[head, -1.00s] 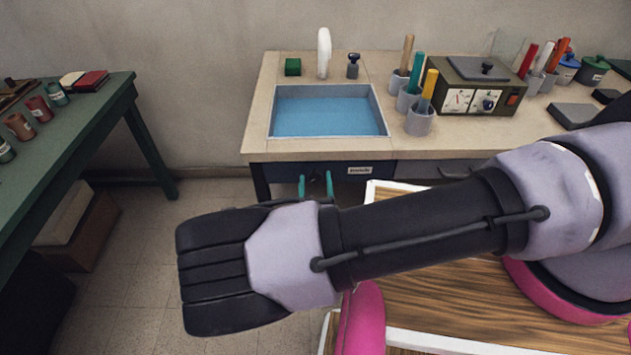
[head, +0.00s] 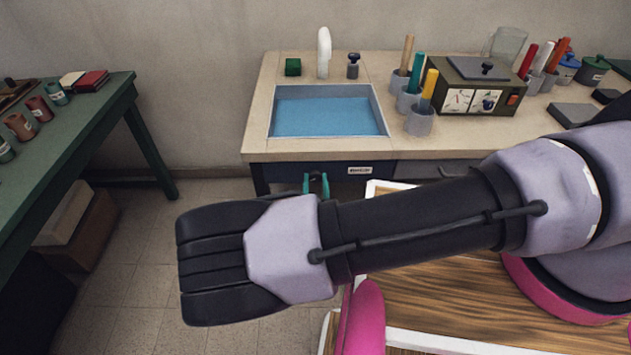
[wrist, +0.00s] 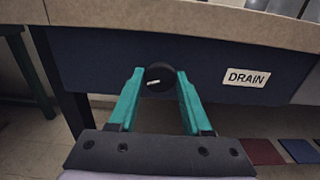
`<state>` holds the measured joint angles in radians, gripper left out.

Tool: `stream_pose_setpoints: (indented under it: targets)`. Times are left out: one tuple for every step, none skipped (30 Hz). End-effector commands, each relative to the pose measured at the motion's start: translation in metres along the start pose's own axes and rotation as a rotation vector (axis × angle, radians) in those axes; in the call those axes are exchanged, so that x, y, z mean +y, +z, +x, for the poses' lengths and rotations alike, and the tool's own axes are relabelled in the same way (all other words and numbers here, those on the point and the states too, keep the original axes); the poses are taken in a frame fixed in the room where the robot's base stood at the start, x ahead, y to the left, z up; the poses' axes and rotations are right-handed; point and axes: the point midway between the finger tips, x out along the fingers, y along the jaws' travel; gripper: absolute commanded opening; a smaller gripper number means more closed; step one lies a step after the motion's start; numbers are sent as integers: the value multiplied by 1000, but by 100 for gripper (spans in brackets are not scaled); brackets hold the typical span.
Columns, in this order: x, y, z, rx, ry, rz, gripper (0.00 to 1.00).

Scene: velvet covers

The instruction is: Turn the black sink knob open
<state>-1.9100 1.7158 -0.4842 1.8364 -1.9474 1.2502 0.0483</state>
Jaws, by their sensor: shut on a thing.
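The black sink knob (wrist: 159,78) sits on the dark blue front panel below the counter edge, left of a label reading DRAIN (wrist: 246,78). A short white mark on the knob lies nearly level, slightly tilted. My gripper (wrist: 160,75) has two teal fingers, one on each side of the knob, with the tips closed on it. In the head view my gripper (head: 316,182) shows as teal fingertips at the panel under the sink (head: 330,92); most of it is hidden behind my arm.
The counter (head: 280,70) overhangs the panel just above my gripper. A green table (head: 95,110) is at left. The floor between is clear.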

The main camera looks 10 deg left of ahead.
Motion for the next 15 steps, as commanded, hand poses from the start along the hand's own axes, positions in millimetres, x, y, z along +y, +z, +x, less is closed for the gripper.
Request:
stream_pose_setpoints:
  targets:
    - [0,0,0,1,-1,37,0]
    - [0,0,0,1,-1,62,0]
    - [0,0,0,1,-1,99,0]
    - [0,0,0,0,-1,126,0]
    - [0,0,0,0,-1,154,0]
    - [0,0,0,0,-1,193,0]
    - [0,0,0,1,-1,221,0]
    - [0,0,0,1,0,249,0]
    - [0,0,0,1,-1,287,0]
    - [0,0,0,0,-1,316,0]
    - [0,0,0,0,-1,345,0]
    - [0,0,0,0,-1,383,0]
    - [0,0,0,0,-1,412,0]
    - [0,0,0,1,-1,441,0]
    - [0,0,0,1,-1,478,0]
